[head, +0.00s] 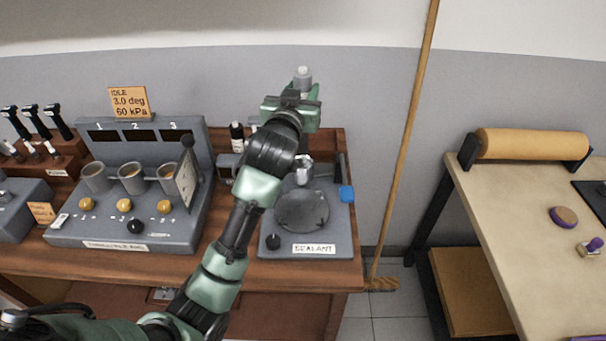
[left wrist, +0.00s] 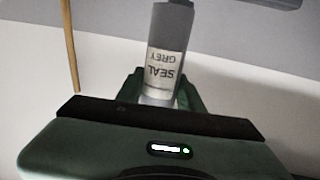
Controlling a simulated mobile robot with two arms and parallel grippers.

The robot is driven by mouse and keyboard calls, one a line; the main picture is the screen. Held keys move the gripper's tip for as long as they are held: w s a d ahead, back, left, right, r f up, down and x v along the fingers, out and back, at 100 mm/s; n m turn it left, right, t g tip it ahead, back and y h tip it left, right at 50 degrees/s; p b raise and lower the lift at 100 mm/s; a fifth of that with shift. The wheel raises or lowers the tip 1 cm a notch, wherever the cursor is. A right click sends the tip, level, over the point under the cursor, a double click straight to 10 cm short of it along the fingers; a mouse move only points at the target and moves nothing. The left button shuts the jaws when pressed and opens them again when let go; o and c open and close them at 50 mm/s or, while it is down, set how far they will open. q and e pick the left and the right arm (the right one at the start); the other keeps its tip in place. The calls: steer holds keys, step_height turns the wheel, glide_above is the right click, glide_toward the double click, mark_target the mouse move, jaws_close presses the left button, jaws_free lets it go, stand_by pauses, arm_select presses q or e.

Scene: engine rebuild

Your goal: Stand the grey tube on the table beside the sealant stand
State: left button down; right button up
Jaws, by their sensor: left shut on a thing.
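The grey tube (left wrist: 166,60) shows in the left wrist view with a label reading SEAL GREY. My left gripper (left wrist: 160,98) is shut on it. In the head view the tube's light grey end (head: 303,76) sticks up above my left gripper (head: 304,92), which is raised above the back of the table. The sealant stand (head: 336,237) is a grey base with a round dark plate and a SEALANT label, below the gripper in the picture. My left forearm covers part of the stand and what lies behind it. My right gripper is not in view.
A dark bottle (head: 237,137) stands behind the stand, left of my arm. A grey console with cups (head: 130,215) fills the table's left. A blue block (head: 347,193) sits at the stand's right edge. A broom (head: 404,150) leans on the wall. A light workbench (head: 500,215) stands right.

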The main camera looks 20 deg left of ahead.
arm_select(q)
steer(key=shift+w+r, duration=0.4)
steer(key=shift+r, duration=0.1)
step_height(320, 180, down, 14)
steer(key=shift+f+p, duration=0.25)
steer(key=shift+p, duration=0.4)
steer(key=shift+f, duration=2.55)
steer(key=shift+f+b, duration=0.15)
steer(key=shift+b, duration=0.15)
steer(key=c, duration=0.9)
jaws_free()
